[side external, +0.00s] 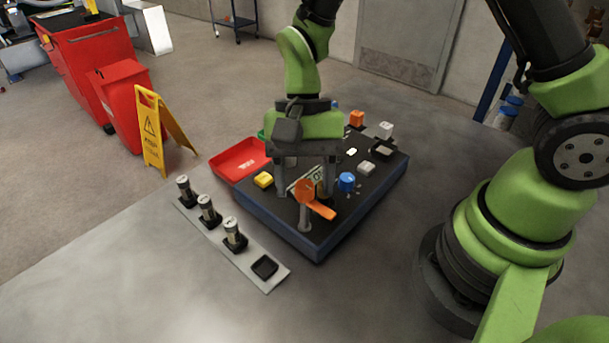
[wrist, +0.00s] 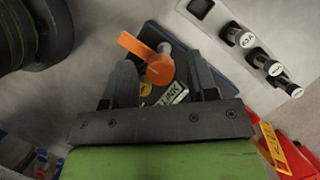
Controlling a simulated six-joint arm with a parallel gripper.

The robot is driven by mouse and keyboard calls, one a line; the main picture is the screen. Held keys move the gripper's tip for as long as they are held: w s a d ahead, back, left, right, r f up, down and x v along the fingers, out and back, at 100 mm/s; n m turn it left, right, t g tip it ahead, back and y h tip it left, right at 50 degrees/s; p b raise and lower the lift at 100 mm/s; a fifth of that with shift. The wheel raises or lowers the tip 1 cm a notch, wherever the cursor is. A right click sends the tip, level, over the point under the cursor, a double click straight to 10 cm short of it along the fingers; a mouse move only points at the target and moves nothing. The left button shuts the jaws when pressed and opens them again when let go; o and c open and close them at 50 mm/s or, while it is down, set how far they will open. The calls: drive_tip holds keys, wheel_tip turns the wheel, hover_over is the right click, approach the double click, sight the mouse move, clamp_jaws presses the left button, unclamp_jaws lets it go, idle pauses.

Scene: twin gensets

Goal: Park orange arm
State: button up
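The orange arm (side external: 318,208) is a flat lever with a round hub on a grey post near the front corner of the dark panel (side external: 335,228). In the side view the lever points right and down. In the wrist view the orange arm (wrist: 146,54) shows its hub just beyond the space between the fingertips and its lever pointing up and left. My gripper (side external: 303,178) is open, fingers downward, over the panel and behind the hub in the side view. The wrist view shows the gripper (wrist: 160,62) with its fingers wide apart and nothing clearly held.
A strip (side external: 262,273) with several upright cylinders lies front left.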

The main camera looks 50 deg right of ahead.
drive_tip(key=shift+r, duration=0.1)
drive_tip(key=v, duration=0.9)
drive_tip(key=shift+r, duration=0.35)
drive_tip(key=shift+w+d, duration=0.1)
drive_tip(key=shift+w, duration=0.05)
drive_tip(key=s+d+r+n+t+h, duration=0.1)
drive_tip(key=s+d+r+n+t, duration=0.4)
drive_tip(key=s+r+t, duration=0.5)
drive_tip(key=s, duration=0.2)
drive_tip(key=shift+s+d, duration=0.15)
drive_tip(key=shift+s, duration=0.15)
